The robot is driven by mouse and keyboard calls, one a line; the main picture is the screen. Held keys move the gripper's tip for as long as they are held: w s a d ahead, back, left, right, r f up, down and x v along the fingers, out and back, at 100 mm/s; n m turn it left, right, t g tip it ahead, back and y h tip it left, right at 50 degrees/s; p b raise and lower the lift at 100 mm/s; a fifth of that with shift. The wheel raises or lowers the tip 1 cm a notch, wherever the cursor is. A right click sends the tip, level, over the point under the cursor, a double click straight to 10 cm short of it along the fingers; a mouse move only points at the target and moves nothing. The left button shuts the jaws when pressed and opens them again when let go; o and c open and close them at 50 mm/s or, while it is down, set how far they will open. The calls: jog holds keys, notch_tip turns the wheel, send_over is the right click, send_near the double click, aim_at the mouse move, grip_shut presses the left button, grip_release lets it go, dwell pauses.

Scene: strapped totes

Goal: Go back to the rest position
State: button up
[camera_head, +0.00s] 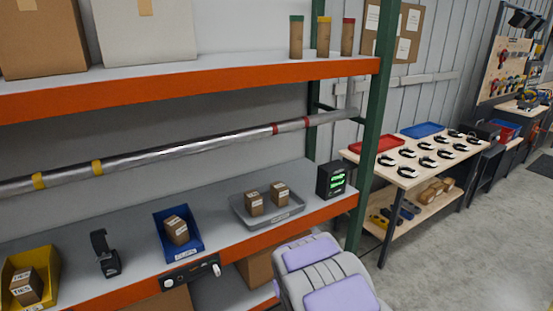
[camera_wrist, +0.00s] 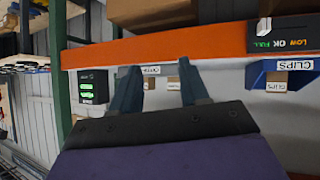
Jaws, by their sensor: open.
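My gripper (camera_wrist: 158,90) shows in the wrist view with its two dark fingers spread apart and nothing between them. Behind the fingers are the orange shelf beam (camera_wrist: 185,46) and small brown boxes. In the head view my purple and grey arm is at the bottom, right of centre, in front of the lower shelf (camera_head: 131,235). The gripper's fingers cannot be made out there.
The lower shelf holds a yellow bin (camera_head: 53,262), a blue bin (camera_head: 199,240), a grey tray (camera_head: 290,216) and a black box with green lights (camera_head: 332,179). A green post (camera_head: 372,150) stands near my arm. A workbench (camera_head: 408,181) is at right, with open floor (camera_head: 440,260) before it.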

jog(key=s+d+r+m+g+h, duration=0.1)
jog(key=s+d+r+g, duration=0.2)
jog(key=s+d+r, duration=0.3)
jog(key=s+d+r+m+g+h, duration=0.2)
jog(key=s+d+r, duration=0.25)
jog(key=s, duration=0.45)
jog(key=s+r+g, duration=0.2)
jog(key=s+r, duration=0.1)
jog(key=s, duration=0.8)
jog(key=s+r+g, duration=0.3)
jog(key=s+r, duration=0.1)
jog(key=s, duration=0.7)
jog(key=s+r+g+y, duration=0.1)
jog(key=s+r+g, duration=0.1)
jog(key=s, duration=0.8)
jog(key=shift+s+d+r+m+g, duration=0.3)
jog(key=shift+s+d+r+m, duration=0.1)
jog(key=shift+r, duration=0.5)
jog(key=shift+a, duration=0.1)
